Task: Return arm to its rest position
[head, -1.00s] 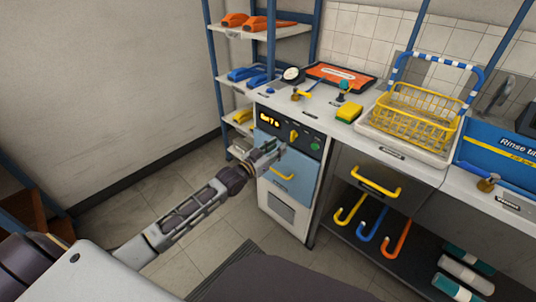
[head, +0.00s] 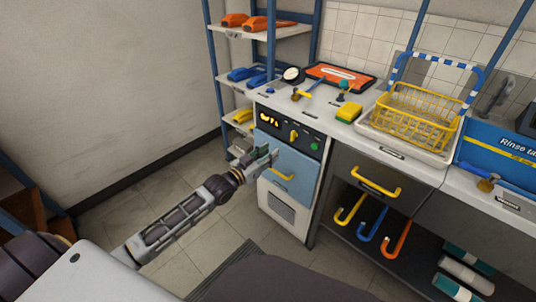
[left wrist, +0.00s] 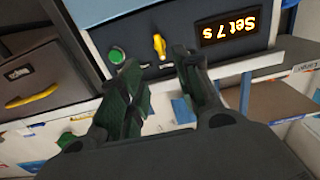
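My left arm (head: 175,222) reaches in from the lower left in the head view. My left gripper (head: 268,160) is in front of the blue door (head: 292,162) of the machine, below its control panel. In the left wrist view the two dark fingers of the gripper (left wrist: 156,75) are spread with a gap between them and nothing held. I cannot tell the exact gap to the panel. My right gripper is out of view.
A yellow handle (head: 284,176) is on the blue door. Right of the machine are a grey drawer (head: 360,172) and hanging coloured hooks (head: 397,240). A yellow basket (head: 415,115) stands on the counter. Shelves (head: 262,32) stand behind left. The floor (head: 130,195) at left is clear.

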